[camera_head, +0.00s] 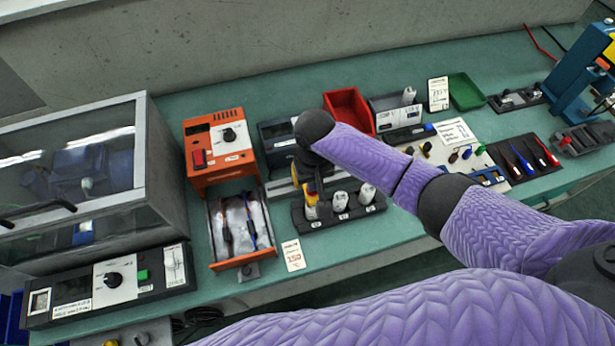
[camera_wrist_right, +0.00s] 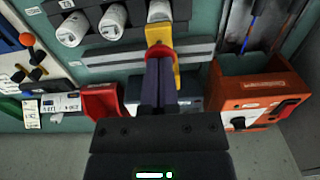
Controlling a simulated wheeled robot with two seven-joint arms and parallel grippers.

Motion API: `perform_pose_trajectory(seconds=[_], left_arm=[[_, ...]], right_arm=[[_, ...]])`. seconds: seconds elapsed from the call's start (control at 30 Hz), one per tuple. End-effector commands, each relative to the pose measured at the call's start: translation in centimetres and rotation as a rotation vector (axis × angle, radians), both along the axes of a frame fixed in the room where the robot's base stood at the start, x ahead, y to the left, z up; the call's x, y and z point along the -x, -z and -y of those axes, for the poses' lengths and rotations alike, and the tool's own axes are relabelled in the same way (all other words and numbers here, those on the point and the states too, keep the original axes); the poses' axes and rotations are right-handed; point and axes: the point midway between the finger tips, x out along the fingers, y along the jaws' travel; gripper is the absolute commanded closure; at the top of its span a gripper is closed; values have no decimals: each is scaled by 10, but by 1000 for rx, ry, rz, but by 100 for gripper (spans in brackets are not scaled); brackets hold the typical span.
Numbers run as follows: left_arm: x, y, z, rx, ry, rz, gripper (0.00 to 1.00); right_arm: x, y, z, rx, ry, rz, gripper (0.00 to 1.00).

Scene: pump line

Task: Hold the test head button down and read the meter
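My right gripper (camera_wrist_right: 158,62) has its two dark fingers close together, pointing at a yellow and red piece (camera_wrist_right: 176,70). The red part is at the fingertips, and the yellow part runs beside them. Whether they touch is hard to tell. In the head view the yellow piece (camera_head: 310,199) stands at the left end of a black rack (camera_head: 328,219), below my wrist. My left gripper is out of view. A dark box (camera_head: 275,130), partly behind my wrist, and a grey box with a light display (camera_head: 398,112) are both seen; I cannot tell which is the meter.
White bottles (camera_head: 340,200) stand in the rack. An orange box (camera_head: 220,148) with a knob and an open orange drawer (camera_head: 242,262) are to the left. A red bin (camera_head: 348,108) and green tray (camera_head: 466,91) stand behind. A glass-fronted cabinet (camera_head: 165,165) fills the left.

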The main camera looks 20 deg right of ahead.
Motion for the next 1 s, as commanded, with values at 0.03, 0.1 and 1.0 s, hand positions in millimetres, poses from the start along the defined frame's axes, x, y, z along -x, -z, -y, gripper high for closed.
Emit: perform_pose_trajectory(seconds=[0.03,0.1,1.0], left_arm=[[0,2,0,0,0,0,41],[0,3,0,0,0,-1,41],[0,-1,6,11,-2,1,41]], right_arm=[[0,2,0,0,0,-1,100],[0,4,0,0,0,-1,100],[0,8,0,1,0,-1,100]])
